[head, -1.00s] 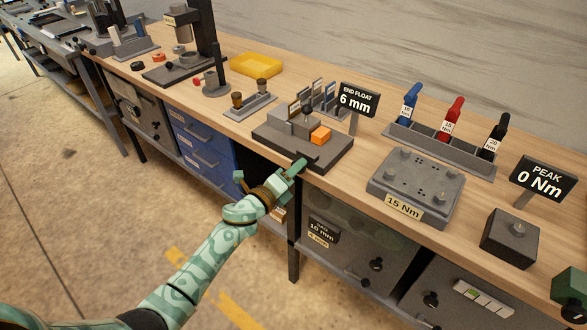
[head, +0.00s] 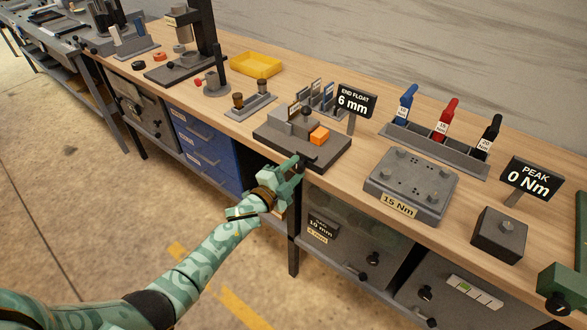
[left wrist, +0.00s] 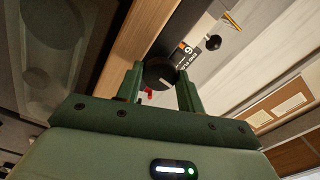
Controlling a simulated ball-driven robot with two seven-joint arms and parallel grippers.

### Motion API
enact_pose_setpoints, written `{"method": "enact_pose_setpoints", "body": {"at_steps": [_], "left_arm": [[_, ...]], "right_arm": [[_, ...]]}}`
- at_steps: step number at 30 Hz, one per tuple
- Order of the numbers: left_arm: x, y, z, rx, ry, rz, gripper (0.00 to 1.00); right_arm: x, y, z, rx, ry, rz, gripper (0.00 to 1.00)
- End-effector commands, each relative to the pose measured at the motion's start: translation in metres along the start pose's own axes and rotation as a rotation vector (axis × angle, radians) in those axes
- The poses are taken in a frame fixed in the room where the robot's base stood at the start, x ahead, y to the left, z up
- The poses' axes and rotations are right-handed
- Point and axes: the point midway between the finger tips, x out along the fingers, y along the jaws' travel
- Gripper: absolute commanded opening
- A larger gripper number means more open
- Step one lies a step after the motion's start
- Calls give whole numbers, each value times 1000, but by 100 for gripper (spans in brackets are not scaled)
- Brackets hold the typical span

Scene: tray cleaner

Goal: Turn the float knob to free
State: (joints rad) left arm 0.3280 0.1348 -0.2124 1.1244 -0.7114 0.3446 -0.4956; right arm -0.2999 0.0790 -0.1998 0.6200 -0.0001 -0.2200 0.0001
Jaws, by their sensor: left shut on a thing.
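The end float fixture (head: 318,153), a dark plate with grey blocks and an orange block, stands at the bench's front edge. My left gripper (head: 296,166) is at its front side. In the left wrist view, the black round float knob (left wrist: 160,72) is between the two fingers of my left gripper (left wrist: 161,88), which is shut on it. A small red mark (left wrist: 148,95) shows beside the knob. In the head view the gripper mostly hides the knob, and its setting cannot be read. The end float sign (head: 353,102) reads 6 mm.
Right of the fixture stand a 15 Nm plate (head: 410,187), a rack (head: 435,145) of coloured tools and a dark block (head: 498,235). A yellow tray (head: 255,64) lies behind. Drawers and cabinets (head: 345,245) are below the bench front.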

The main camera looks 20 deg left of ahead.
Motion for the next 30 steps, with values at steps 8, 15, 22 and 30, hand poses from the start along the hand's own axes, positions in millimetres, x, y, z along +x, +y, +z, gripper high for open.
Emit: {"method": "enact_pose_setpoints", "body": {"at_steps": [8, 15, 22, 30], "left_arm": [[-1, 1, 1, -93, -3, 3, 15], [-1, 2, 1, -115, -2, 3, 15], [-1, 2, 1, -116, -3, 3, 15], [-1, 1, 1, -115, -2, 2, 59]], "right_arm": [[-4, 2, 0, -1, 1, 2, 36], [-4, 2, 0, -1, 1, 3, 36], [-4, 2, 0, -1, 1, 2, 36], [-4, 2, 0, -1, 1, 2, 36]]}}
